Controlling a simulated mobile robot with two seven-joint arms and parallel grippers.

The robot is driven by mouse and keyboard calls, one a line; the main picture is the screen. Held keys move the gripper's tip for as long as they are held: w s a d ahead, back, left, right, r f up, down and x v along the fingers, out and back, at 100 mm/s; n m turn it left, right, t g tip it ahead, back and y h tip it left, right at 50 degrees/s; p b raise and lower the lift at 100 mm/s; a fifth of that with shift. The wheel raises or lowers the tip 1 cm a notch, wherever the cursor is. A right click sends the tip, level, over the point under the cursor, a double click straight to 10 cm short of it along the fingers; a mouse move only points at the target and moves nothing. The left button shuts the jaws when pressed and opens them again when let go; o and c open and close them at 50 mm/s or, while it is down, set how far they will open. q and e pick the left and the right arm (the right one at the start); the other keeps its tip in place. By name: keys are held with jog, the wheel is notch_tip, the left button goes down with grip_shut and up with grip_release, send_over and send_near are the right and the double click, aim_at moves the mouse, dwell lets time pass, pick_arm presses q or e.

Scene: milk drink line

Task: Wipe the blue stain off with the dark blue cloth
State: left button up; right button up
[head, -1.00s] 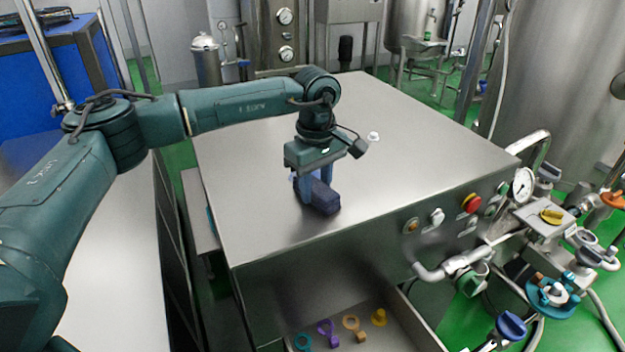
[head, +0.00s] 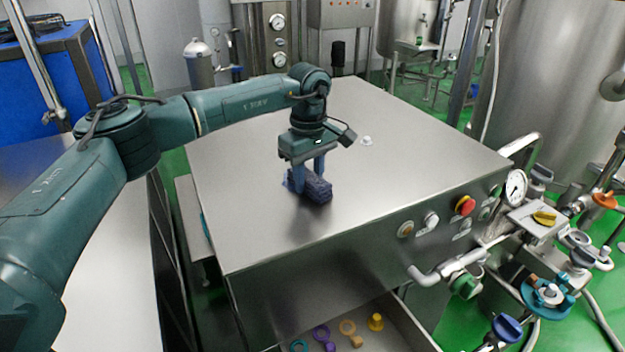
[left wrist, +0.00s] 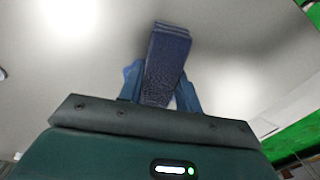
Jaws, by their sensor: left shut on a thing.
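The dark blue cloth (head: 318,191) is a thick folded pad on the steel table top (head: 240,190). My left gripper (head: 308,178) points down and is shut on it, one finger on each side. The left wrist view also shows the cloth (left wrist: 168,58) between the blue fingers, its long end reaching away from the gripper. A small lighter blue patch shows beside the left finger in both views. I cannot tell whether it is the blue stain or part of the finger. No other stain shows on the table; the area under the cloth is hidden. My right gripper is out of view.
A small white knob (head: 367,141) stands on the table behind the gripper. The front panel has a red button (head: 465,206) and other knobs. An open drawer (head: 395,325) below holds several small coloured parts. Pipes and valves are at the right. Most of the table top is clear.

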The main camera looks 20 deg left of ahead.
aim_at(327, 184)
pick_arm(q)
jog(key=shift+w+a+f, duration=0.15)
jog(key=shift+w+a, duration=1.15)
jog(key=shift+a, duration=0.15)
jog(key=shift+w+a+f, duration=0.1)
jog(key=shift+w+a, duration=1.15)
jog(key=shift+a, duration=0.2)
jog(key=shift+w+d, duration=0.55)
jog(key=shift+w, duration=0.15)
jog(key=shift+s+d+r, duration=0.15)
jog(key=shift+s+d, duration=1.15)
jog(key=shift+d, duration=0.25)
jog(key=shift+s+d+f, duration=0.2)
jog(key=shift+s+d, duration=1.35)
jog(key=shift+d, duration=0.15)
jog(key=shift+s+d+r, duration=0.1)
jog(key=shift+s+d, duration=1.05)
jog(key=shift+d, duration=0.15)
jog(key=shift+w+r, duration=0.1)
jog(key=shift+r, duration=3)
